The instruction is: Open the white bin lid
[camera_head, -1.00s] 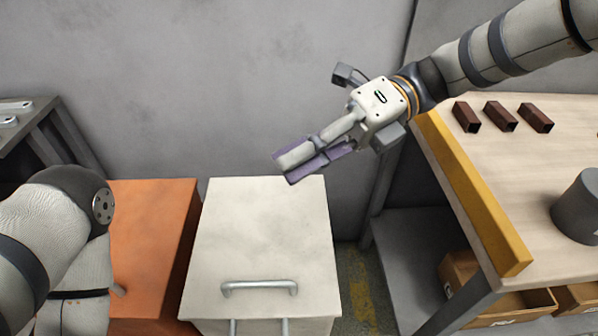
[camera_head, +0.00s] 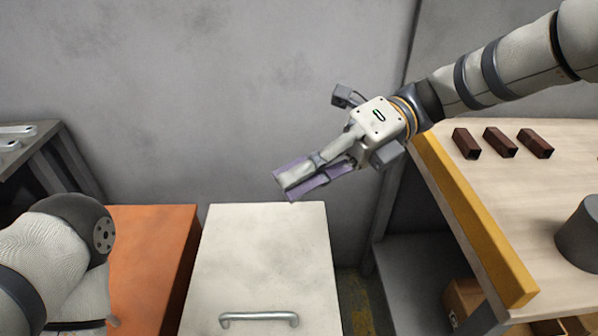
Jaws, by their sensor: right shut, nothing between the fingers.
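The white bin lid (camera_head: 258,265) lies flat and shut in the lower middle of the head view. Its metal handle (camera_head: 259,317) runs across the front part of the lid, near the bottom edge of the picture. My right gripper (camera_head: 286,184) is shut and empty. It appears over the back right edge of the lid, far from the handle, with its fingers pointing left and down. My left arm shows at the lower left; its gripper is out of view.
An orange bin (camera_head: 152,255) stands just left of the white one. On the right is a wooden table (camera_head: 500,190) with a yellow edge rail (camera_head: 474,217), several brown brackets (camera_head: 500,142) and a grey cylinder (camera_head: 580,235). A grey wall (camera_head: 220,90) stands behind.

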